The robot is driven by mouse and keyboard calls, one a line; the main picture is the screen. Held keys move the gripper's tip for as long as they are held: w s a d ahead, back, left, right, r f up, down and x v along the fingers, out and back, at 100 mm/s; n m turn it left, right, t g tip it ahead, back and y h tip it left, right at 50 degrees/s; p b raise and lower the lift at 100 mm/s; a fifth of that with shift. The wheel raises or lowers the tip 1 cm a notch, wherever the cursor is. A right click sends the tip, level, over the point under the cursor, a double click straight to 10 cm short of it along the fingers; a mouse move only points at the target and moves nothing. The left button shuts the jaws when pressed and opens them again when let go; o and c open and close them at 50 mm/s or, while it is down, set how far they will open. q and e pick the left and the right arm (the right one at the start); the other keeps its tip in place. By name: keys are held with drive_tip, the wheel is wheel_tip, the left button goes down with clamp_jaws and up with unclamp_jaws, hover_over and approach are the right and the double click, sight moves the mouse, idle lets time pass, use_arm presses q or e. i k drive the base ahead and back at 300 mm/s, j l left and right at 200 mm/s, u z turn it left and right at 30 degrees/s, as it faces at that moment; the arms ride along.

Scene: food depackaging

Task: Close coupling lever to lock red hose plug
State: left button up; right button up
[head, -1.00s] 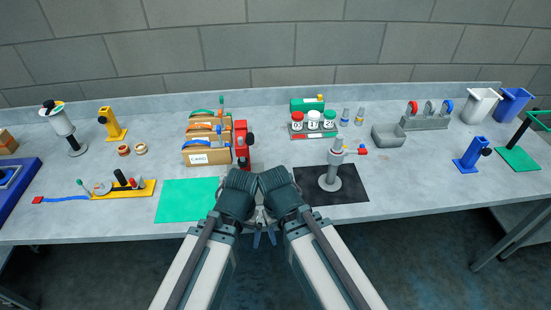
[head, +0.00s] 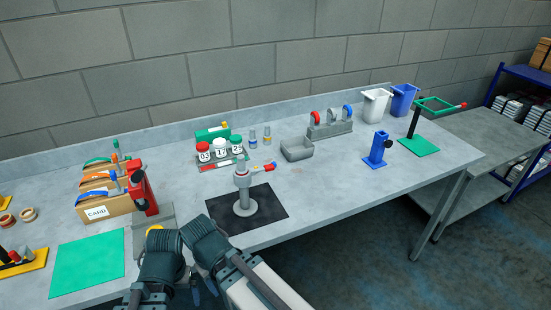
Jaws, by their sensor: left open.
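A grey upright coupling stand (head: 243,190) rises from a black mat (head: 275,211) in the middle of the bench. A small red-tipped piece (head: 270,167) sticks out at its upper right side. I cannot make out the lever or its position at this size. My left gripper (head: 196,287) is at the bottom of the view, in front of the bench edge, open and empty, largely covered by my arms. My right gripper is beside it, mostly hidden behind my own arm links. Both are apart from the stand, to its lower left.
A rack with red, grey and blue loops (head: 330,126) stands at the back, behind a grey tray (head: 297,150). Three lidded jars (head: 220,152) stand behind the stand. A blue post (head: 377,147) and a green frame stand (head: 418,146) are at right. Bench front right is clear.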

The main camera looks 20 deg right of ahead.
sight(270, 167)
drive_tip(key=l+u, duration=0.1)
drive_tip(key=l, duration=0.35)
drive_tip(key=k+l, duration=0.1)
drive_tip(key=l, duration=0.3)
drive_tip(key=k+l+u, duration=0.15)
drive_tip(key=l, duration=0.75)
drive_tip(key=k+l+u, duration=0.15)
drive_tip(key=l, duration=0.25)
drive_tip(key=k+l, duration=0.1)
drive_tip(key=l, duration=0.3)
drive_tip(key=u, duration=0.05)
